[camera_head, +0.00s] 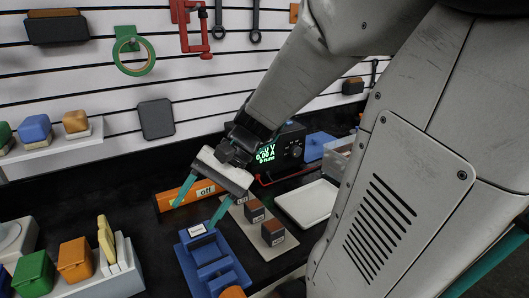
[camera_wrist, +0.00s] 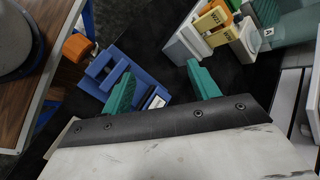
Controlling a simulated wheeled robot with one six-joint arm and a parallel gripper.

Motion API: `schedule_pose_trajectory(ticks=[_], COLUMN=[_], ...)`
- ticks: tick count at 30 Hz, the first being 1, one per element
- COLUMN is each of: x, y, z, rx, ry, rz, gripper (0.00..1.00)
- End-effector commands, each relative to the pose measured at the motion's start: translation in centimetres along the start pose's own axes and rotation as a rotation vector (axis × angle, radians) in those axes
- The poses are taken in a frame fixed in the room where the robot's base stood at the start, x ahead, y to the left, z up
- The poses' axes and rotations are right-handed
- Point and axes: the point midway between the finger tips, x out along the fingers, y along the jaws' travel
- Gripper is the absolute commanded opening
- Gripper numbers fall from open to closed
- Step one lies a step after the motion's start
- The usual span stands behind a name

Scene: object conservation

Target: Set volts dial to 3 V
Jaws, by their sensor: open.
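The dark power supply (camera_head: 290,148) stands at the back of the bench in the head view. Its lit green display (camera_head: 265,155) shows volt and amp lines, with 0.00 A legible and the volt figure partly hidden by my wrist. A dark knob (camera_head: 296,151) shows on its front, but its label and pointer are too small to read. My gripper (camera_head: 195,212) is open and empty, its green fingers pointing down in front and left of the supply, above the bench. In the wrist view the gripper (camera_wrist: 158,72) has nothing between its fingers. The supply is not in that view.
An orange bar marked off (camera_head: 205,189) lies behind my fingers. A blue fixture (camera_head: 214,270) sits below them. Small brown blocks (camera_head: 273,233) and a white tray (camera_head: 309,204) lie to the right. Colored boxes (camera_head: 35,274) stand at the front left. Tools hang on the back wall.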

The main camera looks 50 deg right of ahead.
Motion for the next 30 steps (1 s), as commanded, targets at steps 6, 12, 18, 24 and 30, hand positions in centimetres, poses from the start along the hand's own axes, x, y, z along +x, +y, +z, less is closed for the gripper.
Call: schedule_pose_trajectory(ticks=[6,12,18,24,30], x=[-5.1,-13.2,-20.0,-22.9,-23.3], y=[-0.2,6.6,17.8,24.6,24.5], z=[-11.1,-21.8,-28.0,-29.6,-31.3], rx=[0.452,0.801,1.038,1.136,1.148], ry=[0.016,0.132,0.294,0.395,0.409], rz=[-0.535,-1.061,-1.489,-1.694,-1.721], gripper=[0.6,0.6,0.6,0.6,0.6])
